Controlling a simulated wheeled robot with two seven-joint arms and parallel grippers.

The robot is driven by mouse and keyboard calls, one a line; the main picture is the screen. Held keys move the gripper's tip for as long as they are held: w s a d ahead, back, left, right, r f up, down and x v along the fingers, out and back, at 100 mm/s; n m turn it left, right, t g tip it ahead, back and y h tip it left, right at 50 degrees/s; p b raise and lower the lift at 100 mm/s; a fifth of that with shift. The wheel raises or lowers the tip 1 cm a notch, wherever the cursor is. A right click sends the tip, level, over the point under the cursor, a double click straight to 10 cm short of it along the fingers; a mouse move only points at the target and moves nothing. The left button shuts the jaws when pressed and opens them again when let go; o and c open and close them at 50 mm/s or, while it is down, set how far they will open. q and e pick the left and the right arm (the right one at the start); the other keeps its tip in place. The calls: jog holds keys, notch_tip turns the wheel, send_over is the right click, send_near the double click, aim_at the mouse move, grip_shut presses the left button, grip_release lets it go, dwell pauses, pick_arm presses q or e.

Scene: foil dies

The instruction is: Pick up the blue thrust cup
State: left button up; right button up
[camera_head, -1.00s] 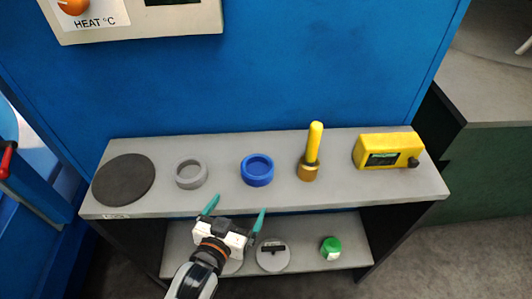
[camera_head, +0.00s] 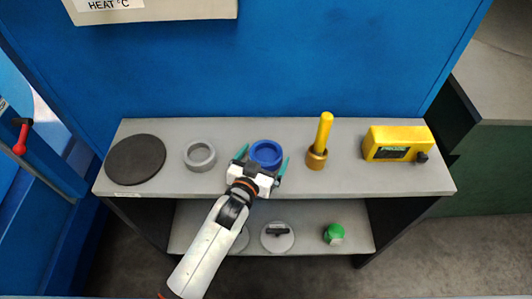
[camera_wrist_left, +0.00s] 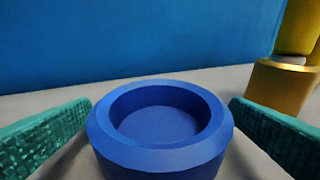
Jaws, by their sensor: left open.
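The blue thrust cup (camera_head: 267,154) is a short, round, open-topped cup standing upright on the grey top shelf. My left gripper (camera_head: 263,164) is open at the front of the cup, its teal fingers spread to the cup's left and right. In the left wrist view the cup (camera_wrist_left: 160,135) is centred between the two fingers, with a gap visible on each side. Its lower front is cut off by that view's bottom edge. My right gripper does not show.
On the top shelf (camera_head: 230,187) stand a black disc (camera_head: 136,160), a grey ring (camera_head: 199,156), a yellow-handled tool in a brass base (camera_head: 317,158) and a yellow meter (camera_head: 396,143). A blue panel (camera_head: 270,70) rises behind. The lower shelf holds a green-capped item (camera_head: 333,234).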

pick_arm(q)
jog(key=shift+x, duration=1.05)
jog(key=shift+c, duration=0.2)
jog(key=c, duration=1.2)
jog(key=shift+r, duration=0.1)
